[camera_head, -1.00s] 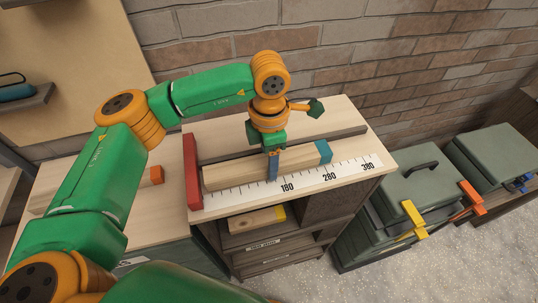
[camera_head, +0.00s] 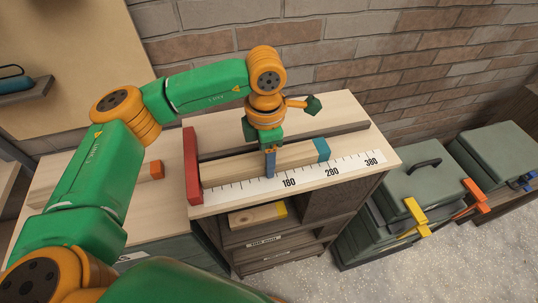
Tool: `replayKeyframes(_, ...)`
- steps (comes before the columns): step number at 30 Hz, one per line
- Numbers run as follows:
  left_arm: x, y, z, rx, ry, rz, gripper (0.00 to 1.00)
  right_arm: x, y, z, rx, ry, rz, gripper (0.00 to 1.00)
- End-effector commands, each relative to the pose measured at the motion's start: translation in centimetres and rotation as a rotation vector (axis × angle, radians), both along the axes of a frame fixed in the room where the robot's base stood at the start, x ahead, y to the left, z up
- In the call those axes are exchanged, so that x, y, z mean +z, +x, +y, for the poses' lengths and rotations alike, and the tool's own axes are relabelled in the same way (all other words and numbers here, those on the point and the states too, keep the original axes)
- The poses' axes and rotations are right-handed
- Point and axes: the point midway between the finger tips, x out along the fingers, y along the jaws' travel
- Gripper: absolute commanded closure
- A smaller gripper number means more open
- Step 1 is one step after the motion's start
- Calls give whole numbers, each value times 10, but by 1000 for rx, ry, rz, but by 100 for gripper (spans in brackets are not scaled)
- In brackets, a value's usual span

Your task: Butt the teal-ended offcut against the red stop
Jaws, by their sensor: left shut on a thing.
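The offcut (camera_head: 230,168) is a long pale wooden block with a teal end (camera_head: 321,150). It lies along the numbered scale, with its teal end to the right. The red stop (camera_head: 192,168) is an upright red block at the left end of the scale. The offcut's plain left end is right beside the stop; I cannot tell whether they touch. My left gripper (camera_head: 270,163) points down over the middle of the offcut and is shut on it, hiding part of its near face. My right gripper is not in view.
A grey rail (camera_head: 340,130) runs behind the offcut. The white scale (camera_head: 243,189) lies in front. An orange-ended piece (camera_head: 157,170) lies on the left bench. A yellow-ended piece (camera_head: 258,217) is on the shelf below. Green cases (camera_head: 415,190) stand at right.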

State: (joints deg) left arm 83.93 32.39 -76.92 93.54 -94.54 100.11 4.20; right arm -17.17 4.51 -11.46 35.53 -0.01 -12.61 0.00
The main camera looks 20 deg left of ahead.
Motion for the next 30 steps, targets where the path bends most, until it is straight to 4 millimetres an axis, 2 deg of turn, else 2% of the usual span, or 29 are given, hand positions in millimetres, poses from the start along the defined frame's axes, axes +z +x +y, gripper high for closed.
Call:
replayKeyframes(7,0,-3,4,-1,-1,-1,100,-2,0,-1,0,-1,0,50)
replayKeyframes(8,0,-3,4,-1,-1,-1,39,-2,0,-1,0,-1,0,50)
replayKeyframes(11,0,-3,4,0,-1,-1,12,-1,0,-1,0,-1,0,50)
replayKeyframes(12,0,-3,4,0,0,-1,9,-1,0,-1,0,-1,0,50)
replayKeyframes(26,1,-2,4,1,1,-3,9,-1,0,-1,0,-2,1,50)
replayKeyframes(30,14,-1,4,2,0,-9,9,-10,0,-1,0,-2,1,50)
